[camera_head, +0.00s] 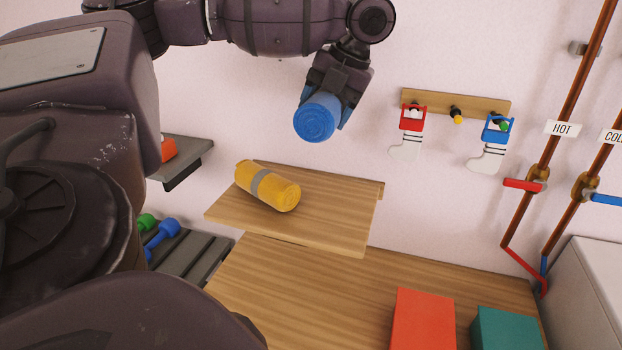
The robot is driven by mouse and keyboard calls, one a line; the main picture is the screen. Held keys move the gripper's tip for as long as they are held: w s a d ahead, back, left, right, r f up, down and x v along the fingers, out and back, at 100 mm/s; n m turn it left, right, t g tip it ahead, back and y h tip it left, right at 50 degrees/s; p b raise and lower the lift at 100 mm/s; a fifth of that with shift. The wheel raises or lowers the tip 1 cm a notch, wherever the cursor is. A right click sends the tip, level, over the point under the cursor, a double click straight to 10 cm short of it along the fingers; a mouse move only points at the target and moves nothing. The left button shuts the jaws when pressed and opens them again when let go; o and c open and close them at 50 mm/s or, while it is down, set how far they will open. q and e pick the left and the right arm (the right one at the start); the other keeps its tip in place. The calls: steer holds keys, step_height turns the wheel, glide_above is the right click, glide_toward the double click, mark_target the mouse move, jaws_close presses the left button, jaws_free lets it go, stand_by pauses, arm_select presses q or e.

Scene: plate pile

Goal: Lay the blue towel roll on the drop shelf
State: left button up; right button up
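The blue towel roll (316,122) is held in the air in front of the pale wall, its round end facing me. My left gripper (333,103) is shut on it, pointing down, with dark fingers on either side; part of the roll is hidden by them. Below it is a wooden shelf (340,222), which I take as the drop shelf. The roll is above the shelf's back part and apart from it. A yellow towel roll (280,191) with a grey band lies on the shelf's left part. My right gripper is not in view.
The shelf's right half is bare. Below are a wooden counter (300,290), a red box (423,318) and a teal box (505,328). A peg rail (480,103) with two hanging socks and hot and cold pipes (575,90) are at right. Dumbbells (163,233) lie at left.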

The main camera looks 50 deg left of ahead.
arm_select(q)
step_height(320, 180, down, 16)
steer(key=shift+f, duration=1.95)
steer(key=o, duration=0.7)
steer(key=shift+f, duration=0.15)
steer(key=v, duration=1.2)
